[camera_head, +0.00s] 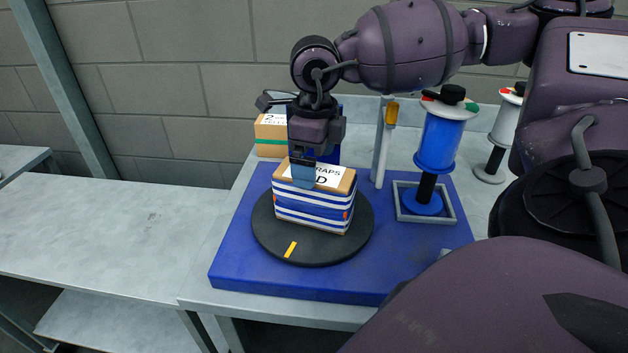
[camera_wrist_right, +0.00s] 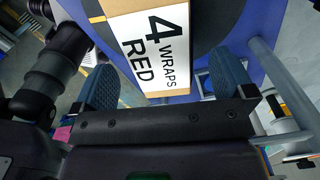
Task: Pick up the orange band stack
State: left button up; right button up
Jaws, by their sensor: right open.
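A box (camera_head: 314,208) wrapped in blue and white bands stands on the black turntable (camera_head: 272,238). Its white top label reads "4 WRAPS RED" in the right wrist view (camera_wrist_right: 150,50). Small red-orange marks show on its right side; I cannot make out a clear orange band stack. My right gripper (camera_head: 314,168) is open, pointing down over the box top. In the right wrist view its two blue pads (camera_wrist_right: 165,85) stand apart, on either side of the box's near end. Whether they touch it I cannot tell. My left gripper is not in view.
A cardboard box with a green band (camera_head: 271,148) stands behind. The left table (camera_head: 110,225) is clear.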

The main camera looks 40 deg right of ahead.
aim_at(315, 195)
jog(key=shift+f, duration=2.6)
jog(key=c, duration=1.2)
jog(key=shift+c, duration=0.2)
